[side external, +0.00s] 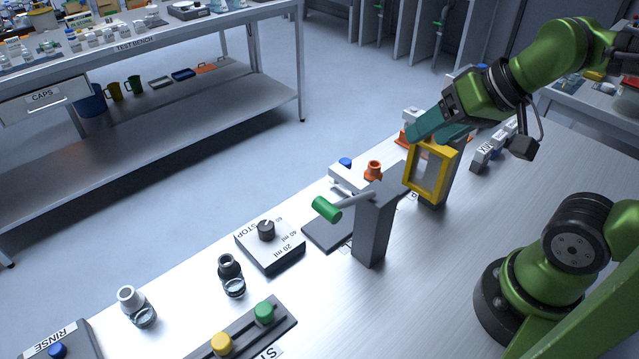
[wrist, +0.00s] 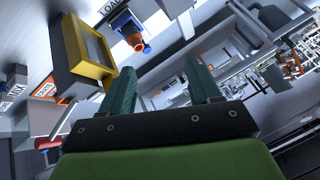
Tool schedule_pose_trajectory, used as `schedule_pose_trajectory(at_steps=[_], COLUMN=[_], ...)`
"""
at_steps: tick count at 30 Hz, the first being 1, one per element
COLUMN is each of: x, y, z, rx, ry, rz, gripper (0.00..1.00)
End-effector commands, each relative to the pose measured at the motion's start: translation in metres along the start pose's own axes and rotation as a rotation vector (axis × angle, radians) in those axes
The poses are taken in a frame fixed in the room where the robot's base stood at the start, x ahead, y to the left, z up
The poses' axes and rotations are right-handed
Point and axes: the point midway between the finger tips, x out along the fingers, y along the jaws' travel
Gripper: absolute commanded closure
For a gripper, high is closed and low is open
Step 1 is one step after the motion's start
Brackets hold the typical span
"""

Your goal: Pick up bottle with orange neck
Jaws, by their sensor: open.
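The bottle with the orange neck (side external: 373,171) shows in the side external view behind the grey post, its lower part hidden. In the wrist view its orange neck (wrist: 138,43) appears ahead of the fingers, above and left of the gap between them. My gripper (side external: 428,137) is open, with teal fingers apart and nothing between them. In the wrist view the fingers (wrist: 160,68) point forward, clear of the bottle.
A yellow-framed window (side external: 430,172) on a grey stand is close to my gripper; it is at the left in the wrist view (wrist: 92,50). A grey post (side external: 372,232) with a green-ended lever (side external: 327,209) stands left of it. Bottles with white (side external: 128,297) and black (side external: 229,265) necks are farther left.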

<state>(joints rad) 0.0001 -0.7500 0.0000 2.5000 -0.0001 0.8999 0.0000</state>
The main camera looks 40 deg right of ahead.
Motion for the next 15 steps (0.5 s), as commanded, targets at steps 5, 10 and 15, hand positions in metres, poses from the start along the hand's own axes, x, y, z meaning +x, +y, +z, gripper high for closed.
schedule_pose_trajectory(at_steps=[5, 10, 15], x=[0.0, 0.001, 0.018], y=[0.0, 0.0, 0.002], z=[0.0, 0.0, -0.006], rx=[0.0, 0.001, 0.007], ry=[0.0, -0.005, -0.076], rz=[0.0, 0.002, 0.04], gripper=[0.28, 0.28, 0.28])
